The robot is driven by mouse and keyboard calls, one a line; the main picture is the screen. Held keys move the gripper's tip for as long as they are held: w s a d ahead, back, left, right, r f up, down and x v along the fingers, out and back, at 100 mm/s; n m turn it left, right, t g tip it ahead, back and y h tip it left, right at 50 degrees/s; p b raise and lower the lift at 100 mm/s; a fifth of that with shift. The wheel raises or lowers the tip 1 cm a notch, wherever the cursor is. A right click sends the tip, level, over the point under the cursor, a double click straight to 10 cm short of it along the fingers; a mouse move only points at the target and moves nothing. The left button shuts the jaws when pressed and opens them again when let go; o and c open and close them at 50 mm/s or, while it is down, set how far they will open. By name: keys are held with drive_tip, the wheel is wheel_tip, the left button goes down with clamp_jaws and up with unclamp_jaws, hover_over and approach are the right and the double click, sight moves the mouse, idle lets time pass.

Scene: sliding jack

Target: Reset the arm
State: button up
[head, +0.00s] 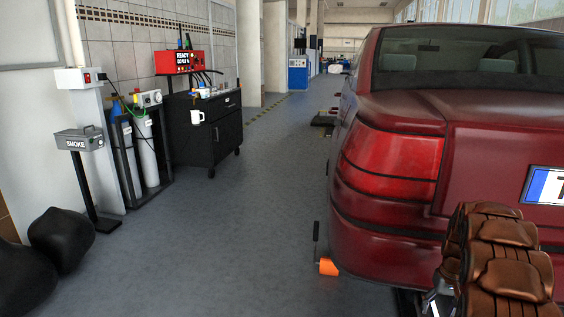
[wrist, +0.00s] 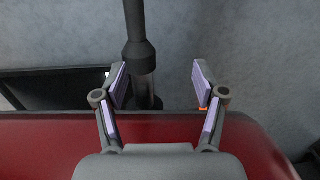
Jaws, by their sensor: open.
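My gripper (wrist: 161,85) is open in the wrist view, its two fingers with pale purple pads spread apart. Nothing is held between them. A dark upright rod with a thicker collar (wrist: 140,50) stands behind the gap, nearer the left finger; I cannot tell its distance or whether it touches. The gripper's fingers are not clear in the head view. There, a thin black handle (head: 316,231) and an orange piece (head: 328,267) show low beside the car's rear corner. A small orange bit (wrist: 203,109) shows by the right finger in the wrist view.
A dark red car (head: 400,225) fills the right side; its red bodywork (wrist: 60,140) lies under the gripper in the wrist view. A black tool cart (head: 205,135), gas cylinders (head: 146,150) and black bags (head: 60,240) line the left. The grey floor (head: 230,230) between is clear.

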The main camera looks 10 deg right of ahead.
drive_tip(key=s+a+r+p, duration=0.45)
drive_tip(key=a+r, duration=0.25)
drive_tip(key=r, duration=0.3)
drive_tip(key=s+a+r+n+p, duration=0.1)
drive_tip(key=s+a+r+p, duration=0.2)
drive_tip(key=a+r+p, duration=0.5)
drive_tip(key=s+a+r+p, duration=0.25)
drive_tip(key=a+r, duration=0.35)
drive_tip(key=r, duration=0.6)
drive_tip(key=s+a+r+p, duration=0.4)
drive_tip(key=s+r+p, duration=0.1)
drive_tip(key=s, duration=0.3)
drive_tip(key=s+a+r+n+g+p, duration=0.1)
drive_tip(key=s+a+r+p, duration=0.3)
drive_tip(key=s+r, duration=0.3)
drive_tip(key=s+a+r+n+p, duration=0.1)
drive_tip(key=s+a+r+p, duration=0.4)
drive_tip(key=s, duration=0.4)
wheel_tip(320, 180, up, 2)
drive_tip(key=shift+s+g+h+p, duration=0.2)
drive_tip(key=shift+g+h+p, duration=0.1)
drive_tip(key=shift+p, duration=0.55)
